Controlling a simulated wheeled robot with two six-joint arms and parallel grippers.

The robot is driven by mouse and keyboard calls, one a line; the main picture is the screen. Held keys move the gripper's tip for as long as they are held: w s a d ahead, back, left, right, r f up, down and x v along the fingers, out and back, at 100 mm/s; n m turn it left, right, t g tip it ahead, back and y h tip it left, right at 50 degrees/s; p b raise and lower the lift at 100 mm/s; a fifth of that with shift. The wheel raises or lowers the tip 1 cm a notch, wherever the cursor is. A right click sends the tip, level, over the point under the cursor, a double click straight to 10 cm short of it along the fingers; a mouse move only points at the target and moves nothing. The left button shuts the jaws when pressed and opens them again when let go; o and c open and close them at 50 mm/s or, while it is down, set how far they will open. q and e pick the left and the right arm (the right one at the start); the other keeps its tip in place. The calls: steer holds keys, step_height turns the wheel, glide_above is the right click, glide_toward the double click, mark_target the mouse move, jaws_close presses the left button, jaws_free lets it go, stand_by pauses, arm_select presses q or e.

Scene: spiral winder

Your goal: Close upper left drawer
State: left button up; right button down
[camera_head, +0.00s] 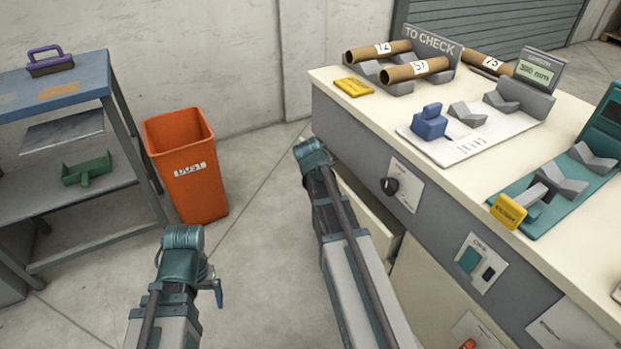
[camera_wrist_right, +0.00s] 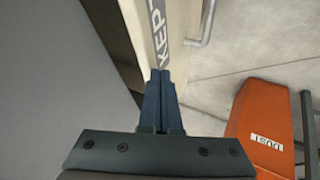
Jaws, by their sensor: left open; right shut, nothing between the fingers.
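A cream drawer (camera_head: 368,216) stands pulled out below the bench top, partly hidden behind my right arm. In the right wrist view a cream panel (camera_wrist_right: 143,30) carries a grey label reading "KEPT", partly cut off, and a grey bar handle (camera_wrist_right: 203,25). My right gripper (camera_wrist_right: 160,72) is shut and empty, its tips close to the lower edge of that panel; I cannot tell if they touch. In the head view the right fingers are hidden. My left gripper (camera_head: 216,288) is open and empty, low over the floor, away from the drawer.
An orange dust bin (camera_head: 187,185) stands by the wall, beside a grey shelf rack (camera_head: 60,187). The bench top (camera_head: 335,78) holds cardboard tubes, grey cradles and a blue block. A black knob (camera_head: 390,186) sticks out of the bench front. Floor between bin and bench is clear.

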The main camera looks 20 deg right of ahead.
steer(key=shift+w+d, duration=0.1)
steer(key=shift+d, duration=0.9)
steer(key=shift+a, duration=0.1)
